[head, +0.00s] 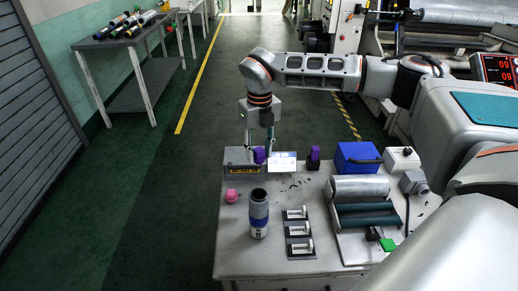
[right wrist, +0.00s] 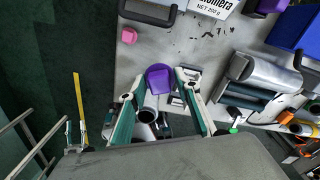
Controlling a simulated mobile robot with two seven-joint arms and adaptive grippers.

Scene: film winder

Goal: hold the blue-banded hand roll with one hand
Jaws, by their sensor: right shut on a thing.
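The blue-banded hand roll (head: 259,215) stands upright on the near part of the worktable (head: 232,255), with a dark upper part and a pale lower part. My right gripper (head: 259,149) is above the table's back edge, beyond the roll in the head view. It is shut on a purple piece (head: 259,156), which also shows between the fingers (right wrist: 160,75) in the right wrist view (right wrist: 158,79). A pale cylinder, probably the roll (right wrist: 151,103), shows partly below the purple piece there. The gripper is apart from the roll.
A pink piece (head: 231,196) lies left of the roll. Small dark stands (head: 299,230) are to its right, then a roller unit (head: 362,190). A second purple piece (head: 314,160) and a blue box (head: 357,158) stand at the back. Floor left of the table is clear.

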